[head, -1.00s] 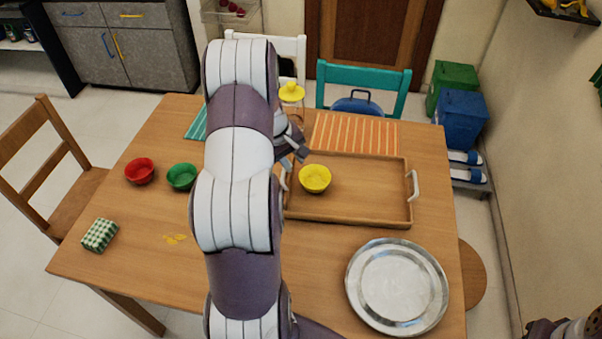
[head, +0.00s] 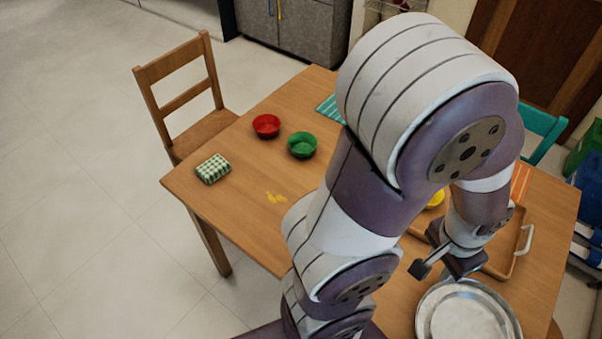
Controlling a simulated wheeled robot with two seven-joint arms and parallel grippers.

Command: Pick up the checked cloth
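The checked cloth (head: 213,169) is a small folded green-and-white bundle. It lies on the wooden table (head: 240,195) near its left corner, with nothing touching it. My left arm rises through the middle of the head view and bends down to the right. My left gripper (head: 436,266) hangs over the right part of the table, above the front of the wooden tray and near the metal plate, well away from the cloth. Its fingers look spread apart, with nothing seen between them. My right gripper is out of view.
A red bowl (head: 266,126) and a green bowl (head: 302,145) stand right of the cloth. A yellow spill (head: 276,198) marks the table. My arm partly hides the tray (head: 519,262) and a yellow bowl (head: 436,199). A metal plate (head: 466,315) lies at front right. A chair (head: 190,105) stands at the left.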

